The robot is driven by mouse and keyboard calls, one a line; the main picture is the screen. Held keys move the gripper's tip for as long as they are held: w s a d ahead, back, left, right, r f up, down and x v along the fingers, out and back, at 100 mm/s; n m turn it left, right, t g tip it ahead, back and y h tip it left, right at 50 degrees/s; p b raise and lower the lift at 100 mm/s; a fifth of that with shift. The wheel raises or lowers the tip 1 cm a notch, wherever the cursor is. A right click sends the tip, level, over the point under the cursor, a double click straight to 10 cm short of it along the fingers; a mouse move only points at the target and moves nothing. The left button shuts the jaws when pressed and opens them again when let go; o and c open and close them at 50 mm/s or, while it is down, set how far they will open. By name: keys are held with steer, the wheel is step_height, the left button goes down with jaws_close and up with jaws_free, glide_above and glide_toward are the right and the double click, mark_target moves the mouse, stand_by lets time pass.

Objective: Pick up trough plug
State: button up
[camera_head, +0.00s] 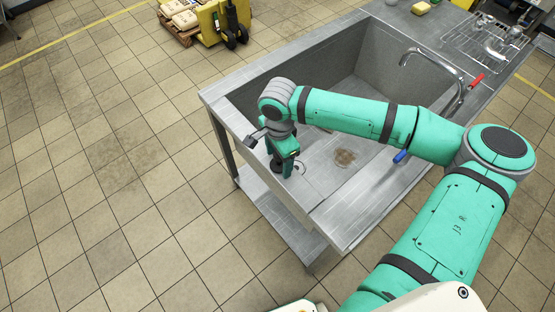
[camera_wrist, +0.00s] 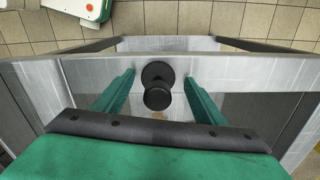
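My gripper (camera_wrist: 159,77) is open, with one green finger on each side of the plug and a visible gap on both sides. A dark shape beside the fingers there may be the plug, mostly hidden by the gripper. I cannot tell how far the fingertips are above the sink floor.
A curved tap (camera_head: 432,62) with a red handle (camera_head: 476,80) and a blue handle (camera_head: 400,156) stands at the sink's right side. A brown stain (camera_head: 345,157) marks the sink floor. A yellow pallet truck (camera_head: 222,20) stands behind.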

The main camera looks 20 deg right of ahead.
steer(key=shift+s+d, duration=0.15)
steer(key=shift+s, duration=0.05)
steer(key=c, duration=1)
steer(key=shift+c, duration=0.4)
steer(key=shift+a+r, duration=0.1)
steer(key=shift+a, duration=0.1)
